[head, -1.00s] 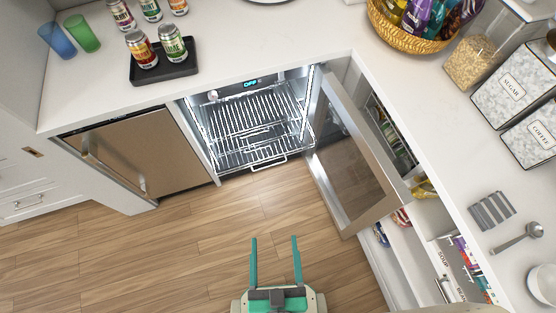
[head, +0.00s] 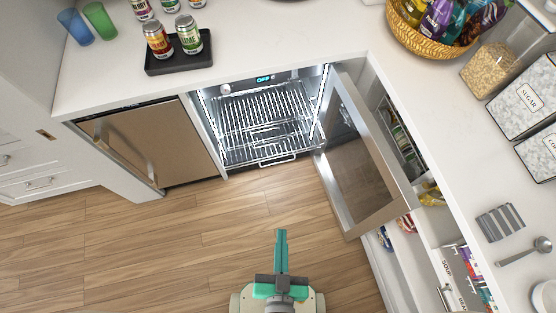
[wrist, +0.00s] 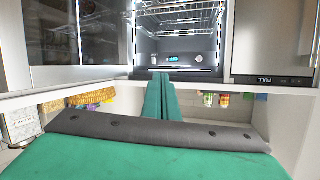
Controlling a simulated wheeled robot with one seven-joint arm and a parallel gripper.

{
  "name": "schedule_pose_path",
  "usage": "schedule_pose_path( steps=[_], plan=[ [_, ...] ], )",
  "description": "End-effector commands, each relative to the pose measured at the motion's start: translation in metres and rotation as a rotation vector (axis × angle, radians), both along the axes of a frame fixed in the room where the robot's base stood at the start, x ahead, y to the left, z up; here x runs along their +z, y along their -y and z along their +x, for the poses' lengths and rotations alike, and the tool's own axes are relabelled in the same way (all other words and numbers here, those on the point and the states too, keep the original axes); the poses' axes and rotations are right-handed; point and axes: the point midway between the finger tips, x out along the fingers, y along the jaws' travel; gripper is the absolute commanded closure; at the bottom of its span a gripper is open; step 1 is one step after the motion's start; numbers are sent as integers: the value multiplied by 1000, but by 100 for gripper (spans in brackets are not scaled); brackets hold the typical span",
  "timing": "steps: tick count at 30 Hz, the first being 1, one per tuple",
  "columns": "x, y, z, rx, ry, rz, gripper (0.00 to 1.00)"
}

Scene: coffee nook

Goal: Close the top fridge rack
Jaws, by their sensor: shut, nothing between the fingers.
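The small fridge (head: 209,123) stands open under the counter, its inside lit and a small display showing OFF. The top wire rack (head: 262,104) shows inside, with its front bar (head: 277,161) low at the fridge opening; I cannot tell exactly how far it sticks out. The glass door (head: 358,170) is swung wide open to the right. My gripper (head: 281,232) is shut and empty, over the floor in front of the fridge and apart from the rack. In the wrist view, which looks upside down, the shut green fingers (wrist: 161,82) point toward the fridge's racks (wrist: 180,12).
A closed brown-fronted appliance (head: 150,145) is left of the fridge. An open drawer or shelf with packets (head: 455,255) is at the right. A black tray with cans (head: 180,60) stands on the counter. The wooden floor (head: 190,240) ahead is clear.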

Motion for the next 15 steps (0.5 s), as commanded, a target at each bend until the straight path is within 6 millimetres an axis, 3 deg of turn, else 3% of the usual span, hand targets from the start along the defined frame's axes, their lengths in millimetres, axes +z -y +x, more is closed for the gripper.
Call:
schedule_pose_path(
  steps=[6, 15],
  plan=[
    [-75, 15, 50, -115, -83, 293, 100],
    [-152, 22, 134, -241, -195, 722, 100]
  ],
)
